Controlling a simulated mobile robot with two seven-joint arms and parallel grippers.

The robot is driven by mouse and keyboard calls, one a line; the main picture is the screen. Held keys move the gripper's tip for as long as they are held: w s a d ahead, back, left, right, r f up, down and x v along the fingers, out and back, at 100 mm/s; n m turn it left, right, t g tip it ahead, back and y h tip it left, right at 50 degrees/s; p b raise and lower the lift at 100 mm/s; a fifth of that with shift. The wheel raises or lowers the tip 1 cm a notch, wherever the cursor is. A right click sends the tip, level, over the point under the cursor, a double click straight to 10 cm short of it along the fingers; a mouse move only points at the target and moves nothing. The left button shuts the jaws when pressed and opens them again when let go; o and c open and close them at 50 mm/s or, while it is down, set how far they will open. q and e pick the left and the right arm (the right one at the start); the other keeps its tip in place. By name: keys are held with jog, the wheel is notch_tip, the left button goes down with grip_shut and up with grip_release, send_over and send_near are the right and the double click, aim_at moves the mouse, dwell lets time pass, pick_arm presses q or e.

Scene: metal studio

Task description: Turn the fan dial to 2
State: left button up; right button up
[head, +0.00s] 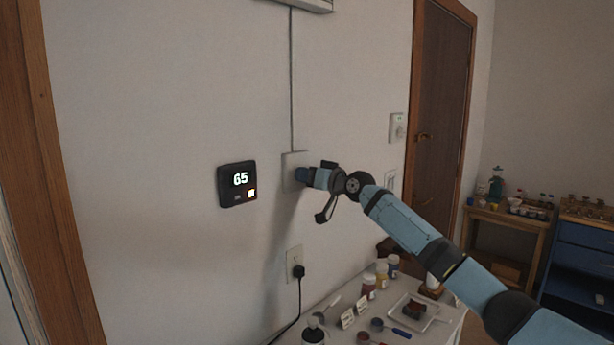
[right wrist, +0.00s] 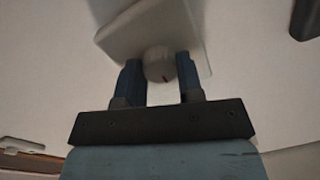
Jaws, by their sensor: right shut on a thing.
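The fan dial (right wrist: 158,64) is a round, pale knob with a small dark reddish mark on its face, on a white wall plate (right wrist: 185,25). In the head view the plate (head: 288,160) is on the wall below a vertical conduit, and my gripper covers the dial. My right gripper (head: 303,174) is at the plate. In the right wrist view its two blue fingers (right wrist: 158,80) are on either side of the dial, shut on it. I cannot read any numbers around the dial. My left gripper is not in view.
A black thermostat (head: 237,184) reading 65 is on the wall to the left. An outlet with a plugged cord (head: 296,268) is below. A white table (head: 335,335) with jars and tools stands under my right arm. A wooden door (head: 441,110) is to the right.

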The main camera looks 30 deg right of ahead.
jog(key=m+p, duration=0.7)
jog(key=m, duration=0.3)
jog(key=shift+m+t, duration=0.4)
jog(key=shift+f, duration=0.1)
dwell(0.3)
jog(key=o, duration=0.9)
